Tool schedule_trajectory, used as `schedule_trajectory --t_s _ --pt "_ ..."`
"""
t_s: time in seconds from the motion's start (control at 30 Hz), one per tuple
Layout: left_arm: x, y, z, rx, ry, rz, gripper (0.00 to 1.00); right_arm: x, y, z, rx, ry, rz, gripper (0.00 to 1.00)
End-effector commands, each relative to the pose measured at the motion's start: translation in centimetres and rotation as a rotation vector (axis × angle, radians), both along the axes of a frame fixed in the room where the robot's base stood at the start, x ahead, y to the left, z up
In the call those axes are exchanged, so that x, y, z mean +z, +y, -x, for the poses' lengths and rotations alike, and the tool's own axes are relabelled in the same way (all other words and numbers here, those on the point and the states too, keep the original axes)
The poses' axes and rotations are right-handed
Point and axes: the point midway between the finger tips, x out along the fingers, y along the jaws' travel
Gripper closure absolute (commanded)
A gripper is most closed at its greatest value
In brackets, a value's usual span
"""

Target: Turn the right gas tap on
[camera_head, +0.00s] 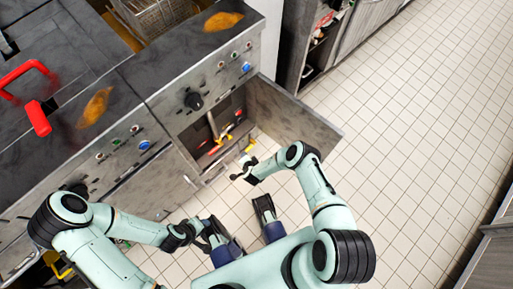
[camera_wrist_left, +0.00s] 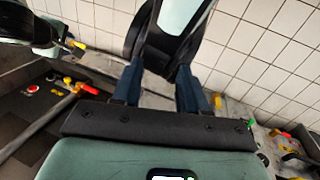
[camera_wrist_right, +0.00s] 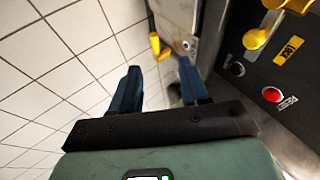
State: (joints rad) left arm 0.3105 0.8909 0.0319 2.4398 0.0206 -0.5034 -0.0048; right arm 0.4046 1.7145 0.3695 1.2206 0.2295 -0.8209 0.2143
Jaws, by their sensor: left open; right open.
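In the head view the cabinet under the front counter is open, with pipes and a yellow tap handle (camera_head: 222,140) inside. My right gripper (camera_head: 243,171) is open and empty just in front of this opening. In the right wrist view a yellow handle (camera_wrist_right: 155,45) shows beyond and between its fingers (camera_wrist_right: 160,85), apart from them. A yellow knob (camera_wrist_right: 255,38) is at upper right. I cannot tell which handle is the right gas tap. My left gripper (camera_head: 192,232) is open and empty, low near my base; its fingers (camera_wrist_left: 160,90) show in the left wrist view.
The open cabinet door (camera_head: 290,112) stands out to the right of the opening. A panel with a red button (camera_wrist_right: 272,95) is close on the right of the right wrist view. The tiled floor (camera_head: 420,140) at right is free.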

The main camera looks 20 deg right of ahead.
Motion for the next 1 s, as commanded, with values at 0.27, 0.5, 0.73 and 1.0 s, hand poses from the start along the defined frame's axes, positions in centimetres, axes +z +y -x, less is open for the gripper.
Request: schedule_trajectory --t_s 0.27,0.5,0.73,1.0 --pt "-1.6 0.5 -1.2 0.011 -0.029 -0.013 0.57 -2.5 -1.4 -1.1 -0.080 -0.025 0.013 0.55" --pt "-4.3 2.3 -4.6 0.050 -0.118 -0.058 0.57 -5.6 -2.1 -3.4 -0.079 -0.023 0.015 0.55" --pt "-8.3 3.9 -4.3 0.073 -0.089 -0.088 0.57 -8.7 -2.8 -5.9 -0.076 -0.022 0.014 0.55" --pt "-11.7 4.4 0.3 0.076 0.063 -0.082 0.57 -10.7 -3.3 -7.7 -0.076 -0.022 0.014 0.55"
